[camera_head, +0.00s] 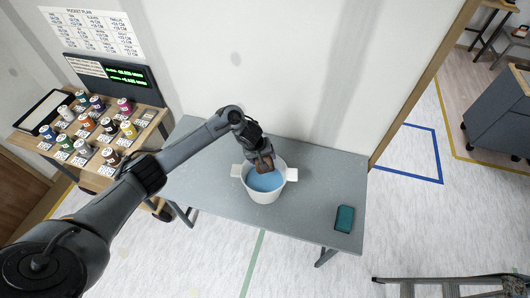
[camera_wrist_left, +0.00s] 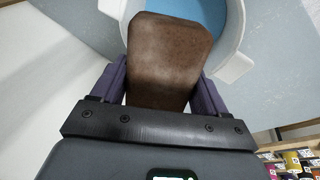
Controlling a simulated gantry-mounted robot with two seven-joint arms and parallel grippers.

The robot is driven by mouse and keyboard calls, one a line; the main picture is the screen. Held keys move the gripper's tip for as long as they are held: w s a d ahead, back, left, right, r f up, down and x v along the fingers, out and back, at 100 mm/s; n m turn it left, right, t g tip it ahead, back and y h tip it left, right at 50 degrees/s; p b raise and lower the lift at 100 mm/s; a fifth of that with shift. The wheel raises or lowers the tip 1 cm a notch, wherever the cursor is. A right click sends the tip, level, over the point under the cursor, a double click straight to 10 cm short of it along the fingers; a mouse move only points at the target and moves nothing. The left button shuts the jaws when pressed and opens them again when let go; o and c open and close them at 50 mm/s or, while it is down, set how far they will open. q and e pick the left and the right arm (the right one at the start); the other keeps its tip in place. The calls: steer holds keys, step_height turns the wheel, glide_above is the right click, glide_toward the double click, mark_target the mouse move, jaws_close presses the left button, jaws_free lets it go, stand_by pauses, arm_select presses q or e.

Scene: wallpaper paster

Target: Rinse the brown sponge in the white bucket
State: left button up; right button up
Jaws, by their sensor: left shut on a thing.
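The white bucket (camera_head: 264,188) stands on the grey table and holds blue water (camera_head: 265,179). It has a white handle on each side. My left gripper (camera_head: 263,160) is above the bucket's back rim, shut on the brown sponge (camera_head: 265,165). In the left wrist view the brown sponge (camera_wrist_left: 168,55) sits between the two purple fingers, with the bucket (camera_wrist_left: 236,60) and its water (camera_wrist_left: 200,12) beyond it. I cannot tell whether the sponge touches the water. My right gripper is not in view.
A teal sponge-like block (camera_head: 344,219) lies at the right of the grey table (camera_head: 310,205). A wooden stand (camera_head: 145,120) with several paint jars is at the left. A wall rises behind the table. The table around the bucket is clear.

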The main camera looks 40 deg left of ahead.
arm_select(q)
step_height(320, 180, down, 14)
steer(key=b, duration=1)
steer(key=shift+f, duration=0.1)
stand_by(0.6)
steer(key=shift+f, duration=0.15)
steer(key=shift+f, duration=1.1)
steer(key=shift+f, duration=0.1)
steer(key=shift+a, duration=0.15)
